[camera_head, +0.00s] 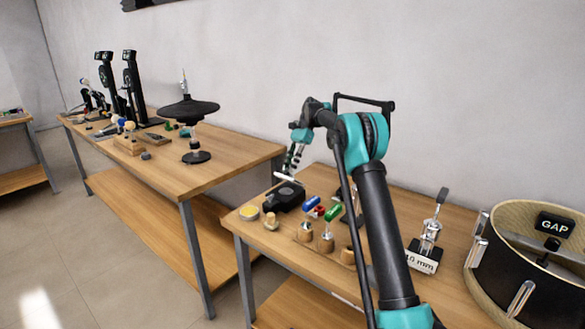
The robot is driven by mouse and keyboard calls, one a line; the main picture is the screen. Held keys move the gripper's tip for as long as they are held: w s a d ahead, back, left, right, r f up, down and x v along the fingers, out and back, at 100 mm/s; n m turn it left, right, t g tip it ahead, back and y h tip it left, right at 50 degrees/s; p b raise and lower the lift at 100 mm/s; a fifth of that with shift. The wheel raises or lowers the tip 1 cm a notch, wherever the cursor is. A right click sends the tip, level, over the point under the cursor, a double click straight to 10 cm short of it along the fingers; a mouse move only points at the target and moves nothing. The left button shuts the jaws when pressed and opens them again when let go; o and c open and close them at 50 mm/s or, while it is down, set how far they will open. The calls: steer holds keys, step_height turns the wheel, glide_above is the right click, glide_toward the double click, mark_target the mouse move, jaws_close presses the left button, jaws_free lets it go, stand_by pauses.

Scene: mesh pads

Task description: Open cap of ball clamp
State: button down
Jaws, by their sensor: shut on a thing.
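My gripper (289,172) points down at the left end of the near table. Its fingers are shut on a small pale bar (284,177), just above a low black block-like piece (284,197). This black piece seems to be the ball clamp, but it is too small in view to be sure. Whether the pale bar is its cap or joined to it, I cannot tell.
A yellow-topped round tin (249,212) and a wooden knob (271,221) stand near the black piece. Blue (312,203) and green (333,212) handled items stand to its right. A drum (510,290) fills the right end. A second table (225,165) stands behind left.

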stand_by(0.3)
steer(key=c, duration=1.4)
jaws_free()
steer(key=shift+o, duration=0.2)
step_height(320, 180, up, 10)
steer(key=shift+c, duration=0.4)
